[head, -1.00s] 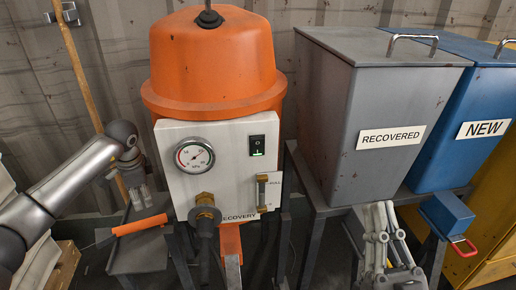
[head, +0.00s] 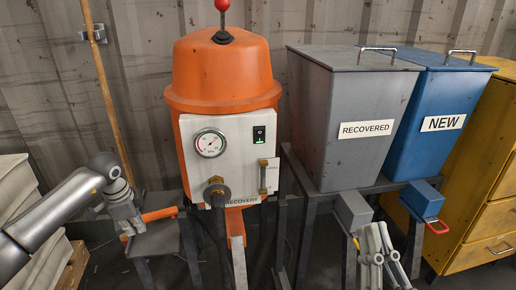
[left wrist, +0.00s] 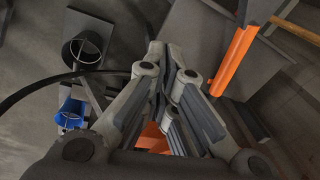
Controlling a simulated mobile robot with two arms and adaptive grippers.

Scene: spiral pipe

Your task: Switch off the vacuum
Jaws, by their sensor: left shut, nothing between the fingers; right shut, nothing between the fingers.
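The orange recovery vacuum (head: 222,75) stands at the centre-left in the head view. My left gripper (head: 130,228) is shut and empty, low and to the left of the panel, beside an orange bar. In the left wrist view its fingers (left wrist: 172,75) are together. My right gripper (head: 385,283) is shut and empty, below the grey RECOVERED bin and well to the right of the panel.
The grey RECOVERED bin (head: 350,110) and the blue NEW bin (head: 430,110) stand right of the vacuum, with a yellow cabinet (head: 490,220) beyond. The orange bar (head: 160,214) also shows in the left wrist view (left wrist: 234,58). A brass-fitted hose (head: 217,192) sticks out below the gauge.

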